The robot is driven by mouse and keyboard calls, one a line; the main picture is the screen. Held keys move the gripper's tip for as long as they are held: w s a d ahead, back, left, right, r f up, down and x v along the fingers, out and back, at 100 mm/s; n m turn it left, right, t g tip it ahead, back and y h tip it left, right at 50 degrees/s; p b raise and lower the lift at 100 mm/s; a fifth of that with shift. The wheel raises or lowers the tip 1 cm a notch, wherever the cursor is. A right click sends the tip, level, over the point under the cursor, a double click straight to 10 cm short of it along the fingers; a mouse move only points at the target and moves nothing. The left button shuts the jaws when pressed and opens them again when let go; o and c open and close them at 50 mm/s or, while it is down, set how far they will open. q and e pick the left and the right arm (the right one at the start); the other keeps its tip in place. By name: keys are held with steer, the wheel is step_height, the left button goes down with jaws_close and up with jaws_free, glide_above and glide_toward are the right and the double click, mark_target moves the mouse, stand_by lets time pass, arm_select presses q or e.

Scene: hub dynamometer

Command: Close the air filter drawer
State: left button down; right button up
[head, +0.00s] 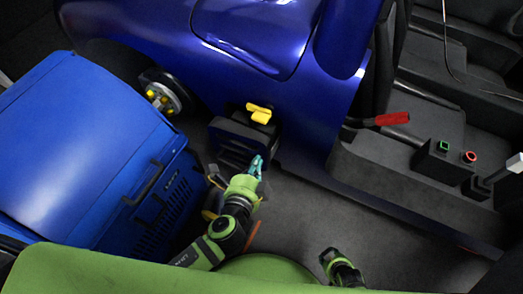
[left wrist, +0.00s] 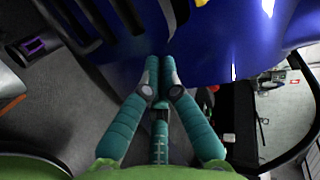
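My left gripper (head: 257,163) has teal fingers and is just in front of a black slotted box (head: 238,140) beside the blue car. In the left wrist view its fingertips (left wrist: 159,65) come together with nothing visible between them. The blue machine (head: 85,135) at the left has a vented front with a dark bar handle (head: 147,184) and a dark recessed part below it. I cannot tell for sure which part is the air filter drawer, or how far out it stands. My right gripper (head: 338,260) is low in the head view, away from both; its fingers are unclear.
The blue car body (head: 295,110) fills the top middle, with a bare wheel hub (head: 164,97) near the machine. A yellow piece (head: 260,114) sits on the black box. A red-handled lever (head: 392,119) is at the right. Grey floor (head: 300,215) is open right of my left arm.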

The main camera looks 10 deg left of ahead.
mark_target(264, 145)
arm_select(q)
steer(key=x, duration=0.4)
steer(key=shift+w+f, duration=0.1)
steer(key=shift+w, duration=0.1)
steer(key=shift+w+d+f, duration=0.1)
steer(key=shift+w, duration=0.4)
arm_select(e)
steer(key=shift+s+a, duration=0.1)
steer(key=shift+s, duration=0.2)
arm_select(q)
steer(key=shift+w+d, duration=0.1)
steer(key=shift+w, duration=0.1)
steer(key=w+d+b, duration=0.1)
steer(key=w+d, duration=0.2)
steer(key=w, duration=0.6)
steer(key=shift+w+d+b, duration=0.25)
steer(key=shift+w+b, duration=0.1)
arm_select(e)
steer(key=shift+a+r+g, duration=0.1)
steer(key=shift+a+g, duration=0.1)
steer(key=shift+g, duration=0.2)
